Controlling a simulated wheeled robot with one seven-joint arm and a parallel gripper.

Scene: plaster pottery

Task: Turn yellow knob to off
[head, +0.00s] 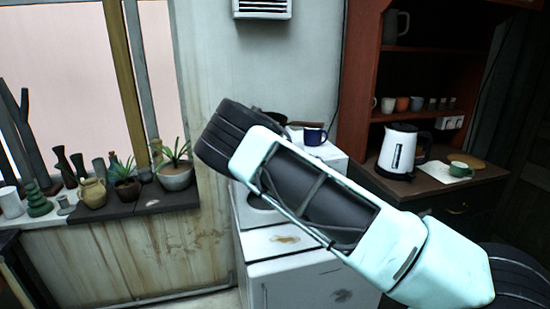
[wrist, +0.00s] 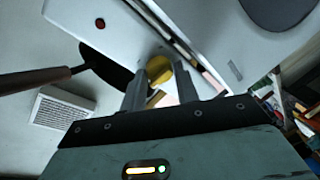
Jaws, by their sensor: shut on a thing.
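In the wrist view the yellow knob (wrist: 159,68) sits on the pale stove panel, between the two dark fingers of my gripper (wrist: 160,76). The fingers are closed on its sides. Its pointer mark cannot be made out, so its setting is unclear. In the head view my pale blue arm hides the gripper and the knob. The white stove (head: 285,243) shows below and behind my arm, with brown stains on its front.
A dark pan (wrist: 106,69) with a brown handle is close to my gripper. A navy mug (head: 314,135) stands at the stove's back right. Potted plants (head: 175,173) line the left sill.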

